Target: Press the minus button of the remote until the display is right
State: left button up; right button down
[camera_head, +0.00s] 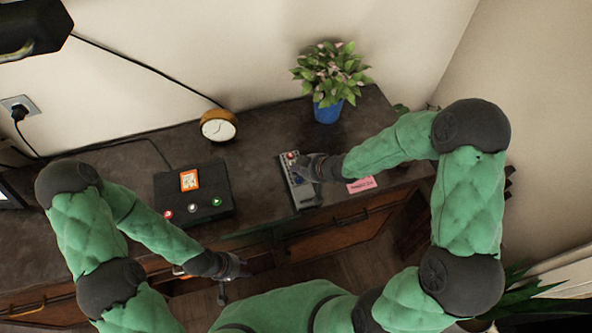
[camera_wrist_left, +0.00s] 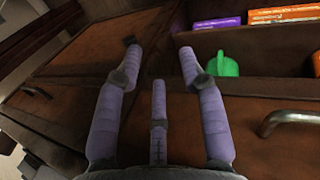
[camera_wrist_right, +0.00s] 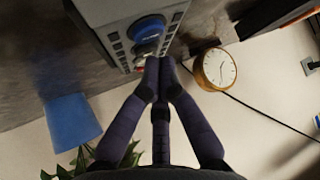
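The grey remote (camera_head: 303,196) lies on the dark countertop, with a red button and a blue button on its face. In the right wrist view the remote (camera_wrist_right: 118,12) shows a large blue button (camera_wrist_right: 148,32) and a red button (camera_wrist_right: 140,62) partly behind my fingertips. My right gripper (camera_wrist_right: 159,62) has its fingers drawn together at the red button; I cannot tell whether they touch it. The black box (camera_head: 215,178) carries an orange and white display (camera_head: 189,180), too small to read. My left gripper (camera_wrist_left: 158,62) is open and empty in front of the drawers.
A round clock (camera_head: 218,126) and a blue-potted plant (camera_head: 327,112) stand behind the remote. A pink note (camera_head: 361,185) lies right of it. Red, white and green buttons sit on the box's front. An open drawer in the left wrist view holds coloured boxes (camera_wrist_left: 283,16) and a green item (camera_wrist_left: 222,66).

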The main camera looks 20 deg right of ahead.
jog(key=shift+f, duration=0.4)
dwell(0.3)
jog(key=shift+r, duration=0.15)
jog(key=shift+r+p, duration=0.65)
jog(key=shift+r, duration=0.1)
notch_tip(320, 180, up, 5)
jog(key=p, duration=0.5)
dwell(0.4)
dwell(0.6)
